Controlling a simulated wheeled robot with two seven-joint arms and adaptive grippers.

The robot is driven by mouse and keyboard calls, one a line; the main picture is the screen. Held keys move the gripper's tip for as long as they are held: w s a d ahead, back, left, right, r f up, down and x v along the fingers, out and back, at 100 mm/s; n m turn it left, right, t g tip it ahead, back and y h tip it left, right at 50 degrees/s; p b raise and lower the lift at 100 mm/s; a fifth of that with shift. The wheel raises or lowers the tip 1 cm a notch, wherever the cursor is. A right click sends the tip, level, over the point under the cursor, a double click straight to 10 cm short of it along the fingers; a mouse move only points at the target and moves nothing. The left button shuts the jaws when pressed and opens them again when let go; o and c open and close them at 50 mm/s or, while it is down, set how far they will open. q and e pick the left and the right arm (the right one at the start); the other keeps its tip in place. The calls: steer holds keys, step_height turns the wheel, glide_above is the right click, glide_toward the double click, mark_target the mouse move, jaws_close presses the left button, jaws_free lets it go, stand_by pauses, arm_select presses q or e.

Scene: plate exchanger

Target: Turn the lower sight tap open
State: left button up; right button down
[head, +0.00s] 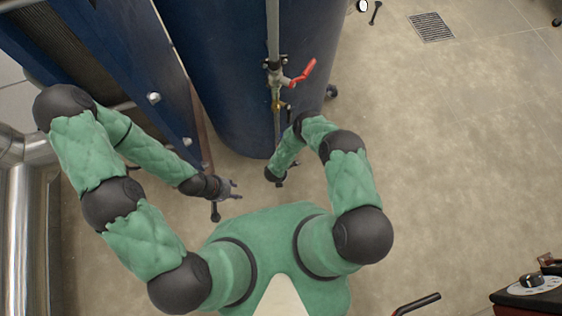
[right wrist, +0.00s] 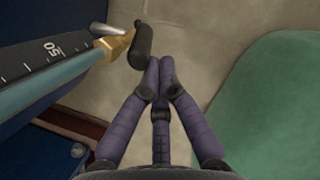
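In the right wrist view, a brass tap (right wrist: 116,46) sits at the end of a pale blue-green sight tube (right wrist: 55,76). Its black handle (right wrist: 141,46) stands out to the right, crosswise to the tube. My right gripper (right wrist: 161,72) has its fingertips together, just below and right of the handle. I cannot tell if they touch it; nothing shows between them. In the head view my right gripper (head: 276,178) is small and dark by the tank's foot, and the lower tap cannot be made out there. My left gripper (head: 232,190) is open and empty, fingers spread.
A blue tank (head: 228,60) stands behind the arms. A tap with a red lever (head: 302,74) sits higher on the vertical pipe, with a small brass fitting (head: 276,104) below it. A blue plate frame (head: 150,75) rises at left.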

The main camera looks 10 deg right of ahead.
arm_select(q)
steer(key=shift+f, duration=0.3)
arm_select(e)
steer(key=shift+w+d+r, duration=0.35)
steer(key=shift+w+d, duration=0.1)
steer(key=shift+w, duration=0.1)
arm_select(q)
steer(key=shift+b, duration=0.3)
arm_select(e)
steer(key=shift+w, duration=0.1)
